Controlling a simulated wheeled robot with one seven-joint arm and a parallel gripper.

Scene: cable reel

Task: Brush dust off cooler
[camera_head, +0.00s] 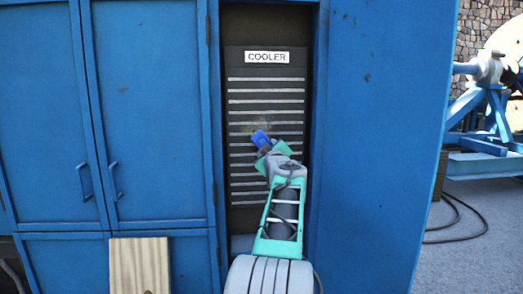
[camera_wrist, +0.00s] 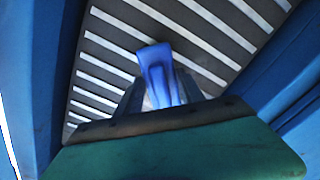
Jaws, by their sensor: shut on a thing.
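The cooler (camera_head: 240,150) is a tall dark panel with light horizontal slats and a white label reading "COOLER", recessed in a blue cabinet. A faint lighter patch that may be dust (camera_head: 262,126) shows on its middle slats. My gripper (camera_head: 263,142) is in front of the middle of the panel. It is shut on a blue object (camera_head: 260,137), probably the brush handle. In the wrist view the blue handle (camera_wrist: 160,75) sticks out from the jaws towards the slats (camera_wrist: 105,75). Bristles are not clearly visible, and I cannot tell whether the brush touches the panel.
Blue cabinet doors (camera_head: 150,110) with handles stand shut on the left. A plain blue cabinet side (camera_head: 385,150) closes in the recess on the right. A wooden board (camera_head: 139,265) stands at lower left. A blue reel stand (camera_head: 490,110) and a dark cable (camera_head: 470,236) lie far right.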

